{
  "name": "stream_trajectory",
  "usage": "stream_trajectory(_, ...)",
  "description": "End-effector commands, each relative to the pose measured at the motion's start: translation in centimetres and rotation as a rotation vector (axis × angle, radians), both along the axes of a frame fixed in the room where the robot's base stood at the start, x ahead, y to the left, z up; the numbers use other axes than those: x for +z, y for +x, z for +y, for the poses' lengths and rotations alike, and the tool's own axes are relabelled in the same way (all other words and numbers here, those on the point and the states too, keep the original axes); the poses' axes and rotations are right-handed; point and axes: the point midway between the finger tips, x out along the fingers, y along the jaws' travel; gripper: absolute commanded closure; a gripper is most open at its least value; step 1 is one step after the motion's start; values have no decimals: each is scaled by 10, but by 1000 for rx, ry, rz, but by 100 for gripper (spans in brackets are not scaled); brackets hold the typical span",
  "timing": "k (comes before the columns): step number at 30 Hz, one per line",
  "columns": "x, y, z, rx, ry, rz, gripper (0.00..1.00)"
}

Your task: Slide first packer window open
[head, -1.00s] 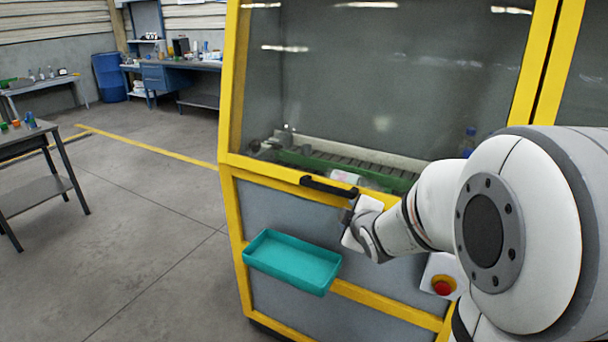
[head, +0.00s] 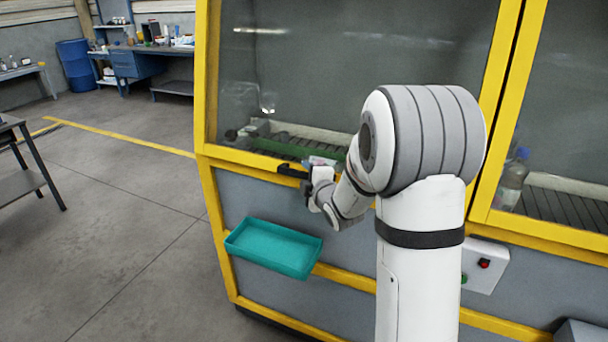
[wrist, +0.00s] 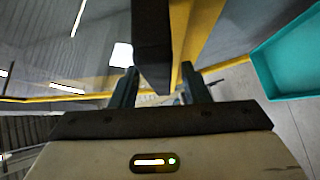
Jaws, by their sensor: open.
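The first packer window (head: 310,70) is a large glass pane in a yellow frame, and it looks shut. Its black bar handle (head: 292,171) is on the lower yellow rail, partly hidden by my gripper in the head view. My gripper (head: 306,186) is at the right end of this handle. In the wrist view the dark handle (wrist: 152,45) reaches down between the two open fingers of my gripper (wrist: 160,84). A finger stands on each side of it. I cannot tell whether either finger touches it.
A teal tray (head: 250,249) sticks out from the machine's front below the handle; it also shows in the wrist view (wrist: 262,62). A control box with a red button (head: 484,263) is at the right. A second yellow-framed window (head: 565,90) adjoins.

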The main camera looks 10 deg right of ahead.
Motion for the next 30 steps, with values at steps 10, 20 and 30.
stream_trajectory(10, -1, 4, 1, 1, 0, 0, 58)
stream_trajectory(20, -1, 4, 2, 1, 0, 0, 85)
stream_trajectory(30, -1, 4, 2, 2, 0, 0, 100)
